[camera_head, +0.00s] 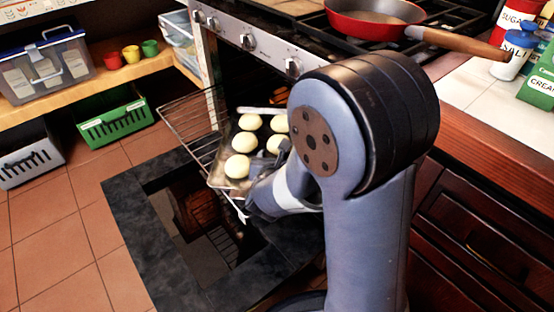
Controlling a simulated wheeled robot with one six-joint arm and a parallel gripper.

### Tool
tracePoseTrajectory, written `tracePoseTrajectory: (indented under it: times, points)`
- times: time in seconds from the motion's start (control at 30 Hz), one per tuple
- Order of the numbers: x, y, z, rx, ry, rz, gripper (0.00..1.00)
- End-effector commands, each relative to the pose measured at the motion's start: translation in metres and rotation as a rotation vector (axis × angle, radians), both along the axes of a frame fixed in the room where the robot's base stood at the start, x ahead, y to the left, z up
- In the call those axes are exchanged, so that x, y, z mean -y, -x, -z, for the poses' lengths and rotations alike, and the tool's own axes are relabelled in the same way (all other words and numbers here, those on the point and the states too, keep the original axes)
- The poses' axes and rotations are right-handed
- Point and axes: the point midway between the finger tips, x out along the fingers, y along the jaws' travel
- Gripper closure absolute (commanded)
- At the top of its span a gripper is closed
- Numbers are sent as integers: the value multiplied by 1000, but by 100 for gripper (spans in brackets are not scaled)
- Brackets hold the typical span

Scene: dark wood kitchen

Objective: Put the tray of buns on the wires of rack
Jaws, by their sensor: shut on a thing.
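The tray of buns (218,176) is a flat metal tray with several pale round buns (237,166) on it. It is at the oven opening, above or on the wire rack (186,112), which sticks out past the tray on the left. I cannot tell whether the tray touches the wires. My gripper (272,163) is shut on the tray at its near right side. The fingertips and the tray's right part are partly hidden by my arm.
The dark oven door (137,224) hangs open below the rack. The stove top holds a red pan (372,14) with a wooden handle. A green crate (115,120) and a grey crate (30,155) stand under the shelf at left. The tiled floor at left is clear.

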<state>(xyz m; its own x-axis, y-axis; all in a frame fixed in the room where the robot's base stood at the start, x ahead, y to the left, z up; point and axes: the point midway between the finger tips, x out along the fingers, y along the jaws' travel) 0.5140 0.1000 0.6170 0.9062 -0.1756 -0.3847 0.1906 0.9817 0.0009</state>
Motion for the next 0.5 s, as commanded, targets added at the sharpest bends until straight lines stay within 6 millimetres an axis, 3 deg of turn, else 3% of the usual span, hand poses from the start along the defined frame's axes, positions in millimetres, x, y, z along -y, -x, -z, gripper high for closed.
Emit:
tracePoseTrajectory:
  times: [0.27,0.3,0.5]
  points:
    - [0,-1,0,6,-1,1,84]
    - [0,0,1,0,0,0,35]
    - [0,0,1,0,0,0,19]
